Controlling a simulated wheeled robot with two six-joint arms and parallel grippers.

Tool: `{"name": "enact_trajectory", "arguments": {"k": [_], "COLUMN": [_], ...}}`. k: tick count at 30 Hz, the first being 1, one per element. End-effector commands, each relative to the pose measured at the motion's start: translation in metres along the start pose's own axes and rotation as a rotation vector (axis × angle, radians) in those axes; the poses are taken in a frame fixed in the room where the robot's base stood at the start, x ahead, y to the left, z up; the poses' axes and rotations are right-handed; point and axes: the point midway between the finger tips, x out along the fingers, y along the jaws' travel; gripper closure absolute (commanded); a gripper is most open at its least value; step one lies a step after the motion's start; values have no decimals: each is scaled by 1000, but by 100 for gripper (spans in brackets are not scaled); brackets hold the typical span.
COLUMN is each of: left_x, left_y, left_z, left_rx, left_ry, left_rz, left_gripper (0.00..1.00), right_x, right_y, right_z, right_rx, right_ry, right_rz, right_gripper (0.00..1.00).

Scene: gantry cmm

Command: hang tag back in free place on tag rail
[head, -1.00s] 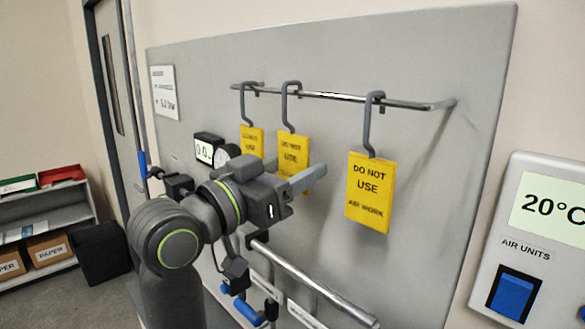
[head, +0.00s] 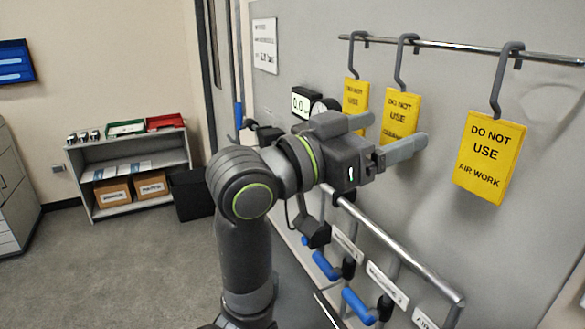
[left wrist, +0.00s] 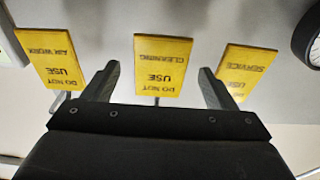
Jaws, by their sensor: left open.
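Three yellow tags hang by grey hooks from the metal tag rail (head: 450,45) on the grey board. The "air work" tag (head: 489,155) hangs furthest right, with a wider gap between it and the middle tag. The middle tag (head: 400,112) reads "cleaning" in the left wrist view (left wrist: 161,68). The left tag (head: 355,97) reads "service" in the left wrist view (left wrist: 244,72). My left gripper (head: 398,135) is open and empty, in front of and just below the middle tag. In the left wrist view the middle tag stands between its fingertips (left wrist: 158,78), apart from both. My right gripper is not in view.
Below the tags runs a lower metal rail (head: 400,250) with blue-handled tools (head: 358,306) and labels. A dial gauge and a small display (head: 304,103) are behind my arm. A shelf (head: 130,165) and black bin (head: 194,192) stand at the left, with open floor before them.

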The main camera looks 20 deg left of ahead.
Motion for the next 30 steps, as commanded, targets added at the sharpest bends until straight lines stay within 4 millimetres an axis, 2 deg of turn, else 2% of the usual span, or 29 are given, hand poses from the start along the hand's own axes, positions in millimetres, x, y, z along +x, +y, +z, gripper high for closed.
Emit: {"name": "enact_trajectory", "arguments": {"k": [3,12,21,30], "left_x": [-20,-59,-85,-105], "left_y": [-1,-1,-1,-1], "left_z": [2,3,4,6], "left_rx": [7,6,7,8], "left_ry": [2,0,0,1], "left_rz": [-4,-3,-3,-2], "left_gripper": [21,21,21,21], "right_x": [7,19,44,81], "right_y": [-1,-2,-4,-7], "right_z": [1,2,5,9], "right_rx": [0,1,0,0], "right_ry": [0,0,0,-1], "right_rz": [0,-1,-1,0], "right_gripper": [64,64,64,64]}}
